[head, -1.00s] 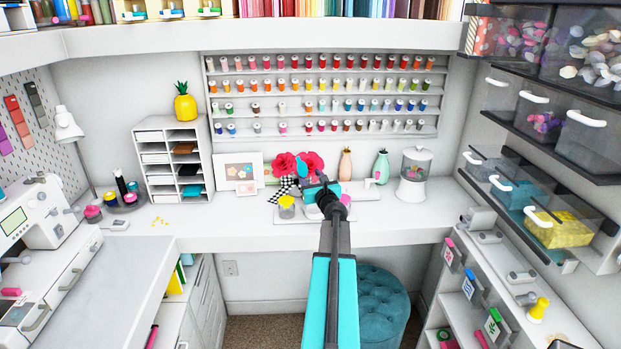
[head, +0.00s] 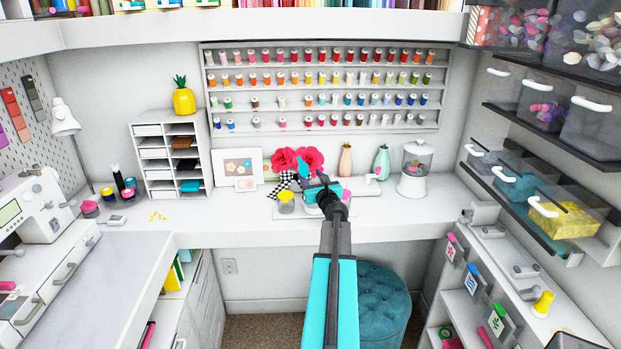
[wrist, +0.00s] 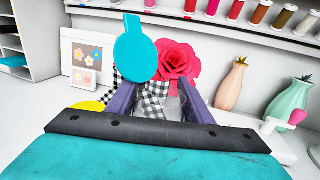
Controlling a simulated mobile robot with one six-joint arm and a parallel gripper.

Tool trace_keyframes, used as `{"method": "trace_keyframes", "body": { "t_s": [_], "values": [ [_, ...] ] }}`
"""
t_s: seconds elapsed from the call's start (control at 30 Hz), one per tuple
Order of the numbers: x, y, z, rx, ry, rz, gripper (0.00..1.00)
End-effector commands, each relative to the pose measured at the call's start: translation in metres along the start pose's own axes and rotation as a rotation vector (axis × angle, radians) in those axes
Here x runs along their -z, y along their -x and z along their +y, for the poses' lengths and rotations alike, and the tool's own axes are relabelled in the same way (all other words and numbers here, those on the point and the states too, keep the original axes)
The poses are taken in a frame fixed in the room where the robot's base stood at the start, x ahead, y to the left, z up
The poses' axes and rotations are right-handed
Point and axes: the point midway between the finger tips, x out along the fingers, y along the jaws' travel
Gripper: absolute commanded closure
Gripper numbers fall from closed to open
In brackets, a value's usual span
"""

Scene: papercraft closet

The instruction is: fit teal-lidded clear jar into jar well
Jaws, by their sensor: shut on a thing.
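The teal lid (wrist: 138,48) of the clear jar stands raised and round in the wrist view, above and left of the gap between my fingers. It also shows as a small teal piece in the head view (head: 304,167). My gripper (wrist: 165,95) is shut on the jar; its clear body is mostly hidden by the fingers and hard to make out. In the head view my gripper (head: 322,183) is over the back desk, just right of a yellow-lidded jar (head: 286,201). The jar well is hidden behind my gripper, and I cannot tell whether the jar touches it.
A pale tray (head: 287,215) lies under the yellow-lidded jar. Red paper flowers (head: 284,160) and a checkered bow (wrist: 152,100) stand behind. Two vases (head: 345,160) and a white-based dispenser (head: 413,185) are to the right. The desk left of the tray is fairly clear.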

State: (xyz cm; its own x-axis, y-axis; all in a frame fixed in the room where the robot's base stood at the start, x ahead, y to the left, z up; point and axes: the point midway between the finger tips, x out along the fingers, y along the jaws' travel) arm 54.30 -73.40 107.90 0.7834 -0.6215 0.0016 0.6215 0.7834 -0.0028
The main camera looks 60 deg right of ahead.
Motion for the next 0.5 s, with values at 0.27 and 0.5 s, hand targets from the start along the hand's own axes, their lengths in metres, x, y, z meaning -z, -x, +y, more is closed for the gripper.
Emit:
{"method": "trace_keyframes", "body": {
  "t_s": [0.27, 0.5],
  "values": [
    [0.021, 0.000, 0.001, -0.001, 0.000, 0.000, 0.76],
    [0.030, 0.000, 0.002, -0.002, 0.000, 0.000, 0.76]
  ]
}}
